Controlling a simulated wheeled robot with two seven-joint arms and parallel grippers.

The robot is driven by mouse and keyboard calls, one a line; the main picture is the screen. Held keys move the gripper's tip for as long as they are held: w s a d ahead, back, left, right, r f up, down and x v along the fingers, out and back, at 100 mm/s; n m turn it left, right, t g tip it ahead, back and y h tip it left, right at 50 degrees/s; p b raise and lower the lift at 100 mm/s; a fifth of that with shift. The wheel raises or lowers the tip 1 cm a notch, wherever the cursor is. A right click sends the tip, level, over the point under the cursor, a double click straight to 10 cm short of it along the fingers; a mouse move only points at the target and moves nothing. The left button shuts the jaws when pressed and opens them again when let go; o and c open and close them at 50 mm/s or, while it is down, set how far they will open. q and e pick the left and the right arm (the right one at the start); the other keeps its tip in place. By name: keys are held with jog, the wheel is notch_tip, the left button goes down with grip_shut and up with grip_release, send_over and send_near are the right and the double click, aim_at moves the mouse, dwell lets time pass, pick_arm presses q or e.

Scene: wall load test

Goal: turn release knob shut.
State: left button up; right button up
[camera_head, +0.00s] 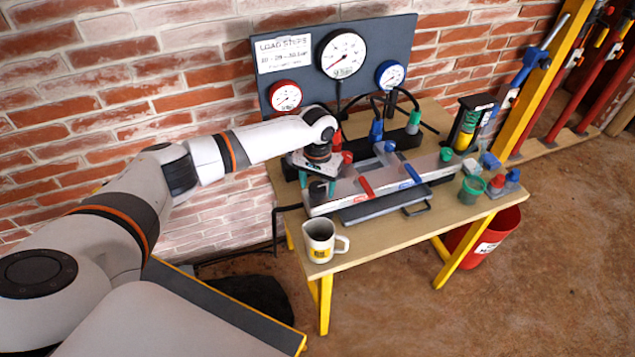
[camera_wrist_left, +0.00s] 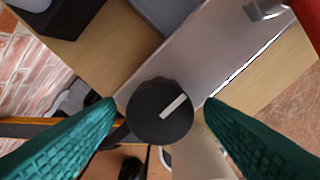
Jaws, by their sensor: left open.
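The release knob (camera_wrist_left: 160,112) is a round black knob with a white pointer line, in the left wrist view. Its pointer slants toward the upper right of that view. It sits at the end of a grey metal block (camera_wrist_left: 200,55). My left gripper (camera_wrist_left: 160,104) has its teal fingers apart, one on each side of the knob, with gaps showing in this view. My right gripper is not in view.
A white mug (camera_head: 319,240) stands at the table's front left corner. Red (camera_head: 366,187) and blue (camera_head: 411,172) levers stick out of the block. A gauge panel (camera_head: 300,50) stands behind. The wooden tabletop (camera_head: 385,232) is bare in front.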

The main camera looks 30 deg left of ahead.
pick_arm(q)
jog(key=shift+c, duration=0.9)
jog(key=c, duration=0.8)
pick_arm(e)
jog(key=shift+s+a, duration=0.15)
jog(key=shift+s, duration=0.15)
